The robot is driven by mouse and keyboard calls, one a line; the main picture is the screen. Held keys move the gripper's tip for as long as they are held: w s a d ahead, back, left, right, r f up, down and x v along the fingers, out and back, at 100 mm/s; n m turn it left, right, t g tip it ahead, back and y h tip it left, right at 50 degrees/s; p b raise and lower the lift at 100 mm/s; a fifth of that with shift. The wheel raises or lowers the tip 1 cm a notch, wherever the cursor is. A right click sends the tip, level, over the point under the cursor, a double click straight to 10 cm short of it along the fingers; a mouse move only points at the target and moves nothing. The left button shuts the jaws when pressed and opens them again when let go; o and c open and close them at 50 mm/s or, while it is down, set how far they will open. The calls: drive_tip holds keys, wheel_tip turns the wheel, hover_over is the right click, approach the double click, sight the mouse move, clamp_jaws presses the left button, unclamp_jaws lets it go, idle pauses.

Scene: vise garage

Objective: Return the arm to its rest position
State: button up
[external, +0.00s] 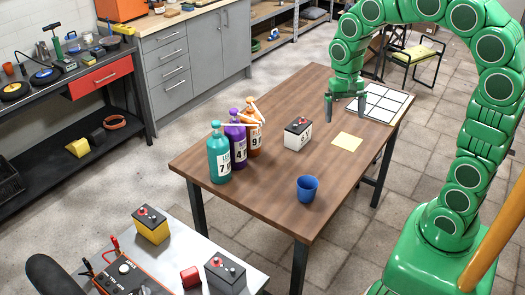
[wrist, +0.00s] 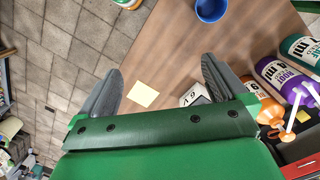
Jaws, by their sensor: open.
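My green arm reaches over the wooden table (external: 250,185) from the right in the external view. My gripper (external: 345,108) points down above the far part of the table, near a white grid sheet (external: 385,103). A white battery (external: 298,133) and a yellow note (external: 347,141) lie on the table, closer to the camera than the gripper. The note (wrist: 142,94) also shows in the wrist view, beside the partly hidden battery (wrist: 192,96).
A teal bottle (external: 219,160), a purple bottle (external: 237,145) and an orange bottle (external: 254,135) stand at the table's left. A blue cup (external: 307,189) stands near the front edge. A bench (external: 205,245) with a yellow battery (external: 151,226) is in the foreground.

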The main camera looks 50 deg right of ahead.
drive_tip(key=s+a+n, duration=0.3)
drive_tip(key=s+n, duration=0.1)
drive_tip(key=s, duration=0.7)
drive_tip(key=s+a+n, duration=0.3)
drive_tip(key=s+n, duration=0.1)
drive_tip(key=s, duration=0.8)
drive_tip(key=shift+f+n+g, duration=0.25)
drive_tip(key=shift+n+g, duration=0.05)
drive_tip(key=shift+n, duration=0.1)
